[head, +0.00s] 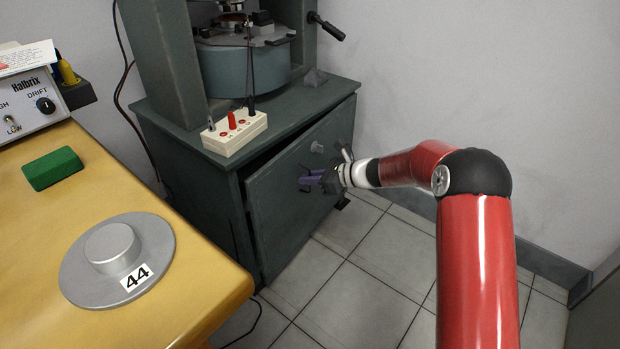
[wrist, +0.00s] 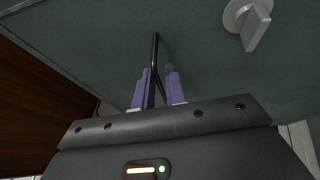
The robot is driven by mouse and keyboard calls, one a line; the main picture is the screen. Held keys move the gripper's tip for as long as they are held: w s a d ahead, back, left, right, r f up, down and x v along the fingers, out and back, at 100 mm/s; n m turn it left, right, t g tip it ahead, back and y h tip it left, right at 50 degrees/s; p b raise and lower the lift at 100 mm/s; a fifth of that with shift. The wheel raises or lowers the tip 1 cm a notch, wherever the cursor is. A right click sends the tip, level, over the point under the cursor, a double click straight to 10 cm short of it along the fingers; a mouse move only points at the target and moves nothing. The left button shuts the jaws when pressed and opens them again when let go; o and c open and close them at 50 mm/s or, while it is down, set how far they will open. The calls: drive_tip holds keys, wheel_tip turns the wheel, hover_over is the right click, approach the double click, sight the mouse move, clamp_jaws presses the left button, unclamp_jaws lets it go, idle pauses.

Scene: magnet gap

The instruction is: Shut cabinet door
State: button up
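The grey-green cabinet door (head: 285,215) stands ajar, with a dark gap along its top and its left edge out from the cabinet (head: 190,180). The door's flat face also fills the upper part of the wrist view (wrist: 90,50). My gripper (head: 312,180) is at the door's front, below a pale knob (head: 317,147), which shows at the upper right of the wrist view (wrist: 250,22). Its purple fingers (wrist: 158,85) are apart, with a thin dark handle (wrist: 155,50) running between them. Whether either finger touches the handle is unclear.
A yellow table (head: 215,275) at the left holds a grey disc marked 44 (head: 150,240) and a green block (head: 52,168). A white socket box (head: 234,132) sits on the cabinet top. Tiled floor (head: 370,280) before the door is clear.

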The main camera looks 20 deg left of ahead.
sight(299, 172)
clamp_jaws()
drive_tip(key=a, duration=0.2)
drive_tip(key=shift+w+a+p, duration=0.3)
drive_tip(key=shift+a+p, duration=0.1)
drive_tip(key=shift+w+a+r, duration=0.15)
drive_tip(key=shift+a, duration=0.2)
unclamp_jaws()
drive_tip(key=shift+a, duration=0.1)
drive_tip(key=v, duration=0.8)
drive_tip(key=shift+p, duration=0.35)
